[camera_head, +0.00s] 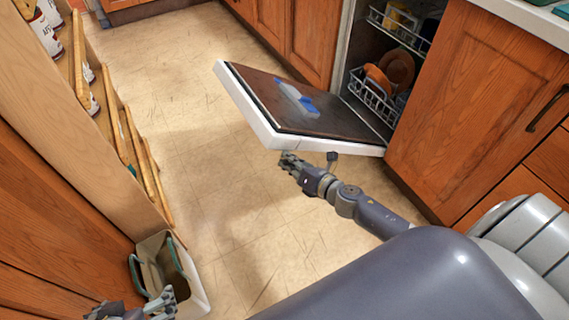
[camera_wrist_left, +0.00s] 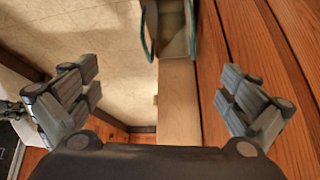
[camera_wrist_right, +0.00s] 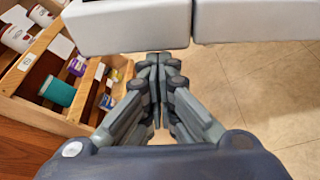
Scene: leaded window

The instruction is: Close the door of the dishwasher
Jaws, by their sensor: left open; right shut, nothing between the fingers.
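The dishwasher door (camera_head: 245,101) is folded down and open, with a white edge and dark inner face. A blue-and-white item (camera_head: 296,99) is on its inner face. The dishwasher's interior shows racks (camera_head: 373,98) holding dishes. My right gripper (camera_head: 286,159) is shut and empty, close to the door's near white edge. In the right wrist view its fingertips (camera_wrist_right: 159,60) are just by the white door edge (camera_wrist_right: 130,25); I cannot tell whether they touch. My left gripper (camera_head: 140,312) is at the bottom left, partly cut off; the left wrist view shows its fingers (camera_wrist_left: 162,90) wide apart and empty.
A wooden shelf (camera_head: 85,85) with cans stands along the left. A pale bin (camera_head: 195,292) with a green handle is on the floor by my left gripper. Wooden cabinets (camera_head: 480,85) flank the dishwasher. The tiled floor (camera_head: 170,110) between is clear.

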